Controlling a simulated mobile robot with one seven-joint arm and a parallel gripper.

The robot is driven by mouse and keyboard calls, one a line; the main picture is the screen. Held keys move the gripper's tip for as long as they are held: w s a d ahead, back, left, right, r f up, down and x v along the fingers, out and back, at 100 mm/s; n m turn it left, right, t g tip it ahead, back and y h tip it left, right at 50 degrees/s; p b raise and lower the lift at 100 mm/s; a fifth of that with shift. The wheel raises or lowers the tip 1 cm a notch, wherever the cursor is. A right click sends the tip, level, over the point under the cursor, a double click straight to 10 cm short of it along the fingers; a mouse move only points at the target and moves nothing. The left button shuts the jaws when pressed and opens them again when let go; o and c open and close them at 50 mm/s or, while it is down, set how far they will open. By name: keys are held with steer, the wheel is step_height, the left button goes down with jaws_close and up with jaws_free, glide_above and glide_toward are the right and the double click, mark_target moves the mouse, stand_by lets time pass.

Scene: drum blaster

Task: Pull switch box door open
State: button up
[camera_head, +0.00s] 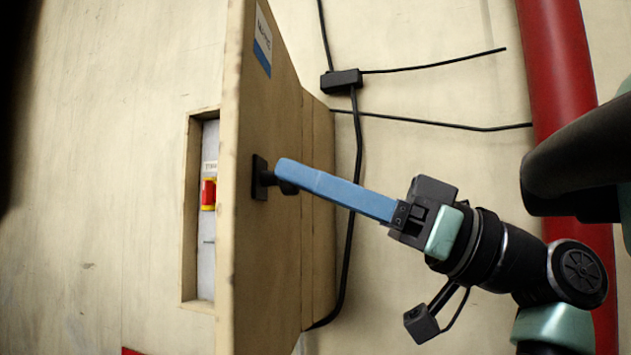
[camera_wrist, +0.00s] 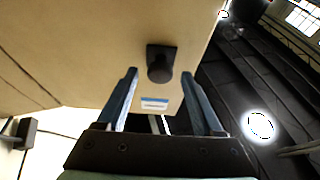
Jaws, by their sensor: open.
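The tan switch box door (camera_head: 272,110) stands swung open in the head view, its free edge toward the camera. Its outer face, with a blue and white label, faces right. A black knob handle (camera_head: 261,178) on a square plate sticks out from that face. My gripper (camera_head: 284,174) reaches in from the right, its blue fingertips at the knob. In the wrist view, the fingers of my gripper (camera_wrist: 159,77) are apart, and the knob (camera_wrist: 160,66) shows between the tips. I cannot tell whether a finger touches it. The box opening (camera_head: 189,215) shows left of the door.
A red and yellow switch (camera_head: 209,194) sits inside the box. Black cables and a small black junction box (camera_head: 341,81) run along the wall behind the door. A thick red pipe (camera_head: 560,70) stands at the right, behind my arm. The wall left of the box is clear.

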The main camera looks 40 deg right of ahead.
steer(key=b+v, duration=0.5)
steer(key=v, duration=0.8)
steer(key=shift+w, duration=0.1)
